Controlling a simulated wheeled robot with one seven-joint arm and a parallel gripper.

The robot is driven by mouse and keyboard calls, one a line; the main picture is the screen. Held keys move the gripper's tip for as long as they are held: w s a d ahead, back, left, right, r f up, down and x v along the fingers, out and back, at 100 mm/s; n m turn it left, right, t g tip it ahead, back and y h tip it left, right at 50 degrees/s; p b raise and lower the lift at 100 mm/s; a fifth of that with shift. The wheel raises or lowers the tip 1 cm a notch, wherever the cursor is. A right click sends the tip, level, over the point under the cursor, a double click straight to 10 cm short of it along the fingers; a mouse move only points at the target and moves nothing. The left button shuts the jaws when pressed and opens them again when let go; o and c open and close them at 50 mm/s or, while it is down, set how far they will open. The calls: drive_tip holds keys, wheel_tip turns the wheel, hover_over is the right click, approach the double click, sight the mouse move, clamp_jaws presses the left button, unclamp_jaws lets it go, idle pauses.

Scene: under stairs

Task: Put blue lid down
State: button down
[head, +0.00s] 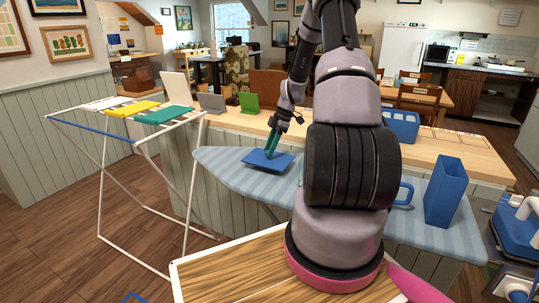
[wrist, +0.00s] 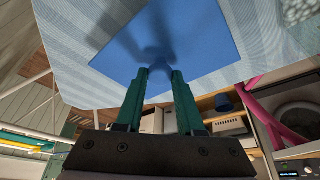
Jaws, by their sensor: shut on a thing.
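The blue lid (head: 268,161) is a flat blue square at the left part of the striped ironing board (head: 228,168). My gripper (head: 270,151) points down at it with green fingers. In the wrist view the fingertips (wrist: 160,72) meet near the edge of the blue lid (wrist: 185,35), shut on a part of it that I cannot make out. The lid looks roughly level, at or just above the board. I cannot tell whether it touches the cloth.
A tall blue box (head: 445,192) stands on the board's right part; my arm hides the middle. Behind is a wooden counter (head: 235,118) with a blue crate (head: 400,127) and a green stand (head: 249,102). A drying rack (head: 97,238) stands left. The board's left tip is clear.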

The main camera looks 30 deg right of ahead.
drive_tip(key=shift+f, duration=1.15)
drive_tip(key=shift+f, duration=0.15)
drive_tip(key=c, duration=0.5)
unclamp_jaws()
